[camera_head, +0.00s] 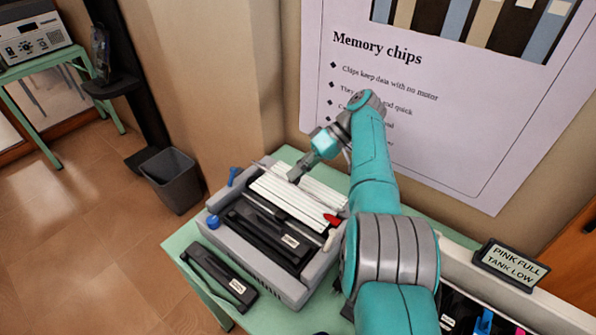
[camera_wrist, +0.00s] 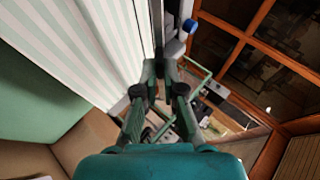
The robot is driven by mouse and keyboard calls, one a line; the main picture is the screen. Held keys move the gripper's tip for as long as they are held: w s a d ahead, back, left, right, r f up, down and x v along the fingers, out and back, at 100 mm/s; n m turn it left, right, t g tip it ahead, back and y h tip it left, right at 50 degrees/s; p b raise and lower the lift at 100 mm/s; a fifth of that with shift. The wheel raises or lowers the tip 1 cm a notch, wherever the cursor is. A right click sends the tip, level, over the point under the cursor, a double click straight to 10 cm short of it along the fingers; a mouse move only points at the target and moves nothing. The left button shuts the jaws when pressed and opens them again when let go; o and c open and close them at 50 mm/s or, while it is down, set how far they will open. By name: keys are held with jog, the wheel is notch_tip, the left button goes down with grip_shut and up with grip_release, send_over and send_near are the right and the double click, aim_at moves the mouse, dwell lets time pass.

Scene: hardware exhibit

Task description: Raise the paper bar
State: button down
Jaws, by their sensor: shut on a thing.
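The printer (camera_head: 262,262) stands on the green table, with striped white paper (camera_head: 298,197) lying across its top. In the head view my gripper (camera_head: 294,175) is low over the far side of the paper. In the wrist view the fingers of my gripper (camera_wrist: 166,72) are close together at a thin, dark paper bar (camera_wrist: 158,28) beside the striped paper (camera_wrist: 75,45). The fingers are shut on the bar, but their tips hide the contact. A blue knob (camera_wrist: 190,25) shows just beyond. How high the bar sits is unclear.
A loose black part (camera_head: 218,275) lies on the table (camera_head: 178,243) in front of the printer. A red lever (camera_head: 333,220) is at the printer's right. A sign (camera_head: 510,262) stands further right. A grey bin (camera_head: 171,180) is on the floor at left.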

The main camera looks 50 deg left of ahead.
jog(key=c, duration=1.3)
grip_release()
jog(key=shift+f, duration=0.1)
